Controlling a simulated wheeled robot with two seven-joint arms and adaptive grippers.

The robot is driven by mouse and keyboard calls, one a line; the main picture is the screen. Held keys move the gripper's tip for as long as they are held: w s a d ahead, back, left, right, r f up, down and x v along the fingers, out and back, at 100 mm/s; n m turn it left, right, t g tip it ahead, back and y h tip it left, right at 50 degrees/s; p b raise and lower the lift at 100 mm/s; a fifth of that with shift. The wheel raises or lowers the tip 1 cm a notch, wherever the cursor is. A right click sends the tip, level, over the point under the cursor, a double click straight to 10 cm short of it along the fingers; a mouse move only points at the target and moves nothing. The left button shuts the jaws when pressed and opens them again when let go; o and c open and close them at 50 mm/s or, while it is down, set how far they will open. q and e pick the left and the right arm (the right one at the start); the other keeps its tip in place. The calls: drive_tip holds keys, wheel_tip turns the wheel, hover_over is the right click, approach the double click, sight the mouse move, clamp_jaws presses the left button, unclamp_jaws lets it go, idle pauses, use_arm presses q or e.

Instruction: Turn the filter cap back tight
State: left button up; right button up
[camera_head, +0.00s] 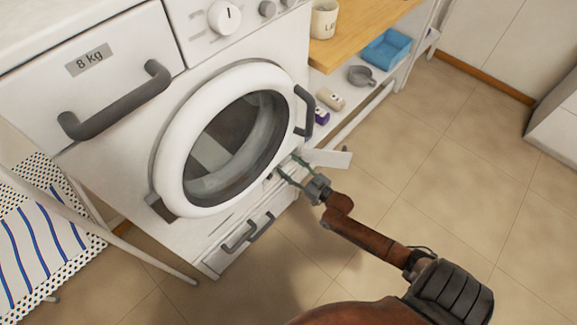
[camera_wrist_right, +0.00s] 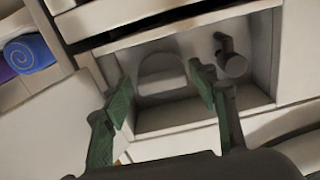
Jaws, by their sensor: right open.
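The filter cap (camera_wrist_right: 160,68) appears as a pale, rounded shape with a grip bar, in a recess seen in the right wrist view. My right gripper (camera_wrist_right: 161,84) is open, its green fingers on either side of the cap in that view. I cannot tell whether they touch it. In the head view my right gripper (camera_head: 289,168) reaches the lower right front of the washing machine (camera_head: 190,239). The opened white flap (camera_head: 327,158) is beside the gripper. The cap is hidden in the head view. My left gripper is not in view.
A dark grey stub (camera_wrist_right: 231,58) sticks out in the recess, right of the cap. The round door (camera_head: 170,150) is above the gripper, and a drawer with a grey handle (camera_head: 238,242) is below left. A shelf at the right holds a blue tray (camera_head: 386,47). The tiled floor is open.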

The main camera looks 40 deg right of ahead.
drive_tip(key=shift+c, duration=0.2)
drive_tip(key=c, duration=0.9)
drive_tip(key=shift+o, duration=0.2)
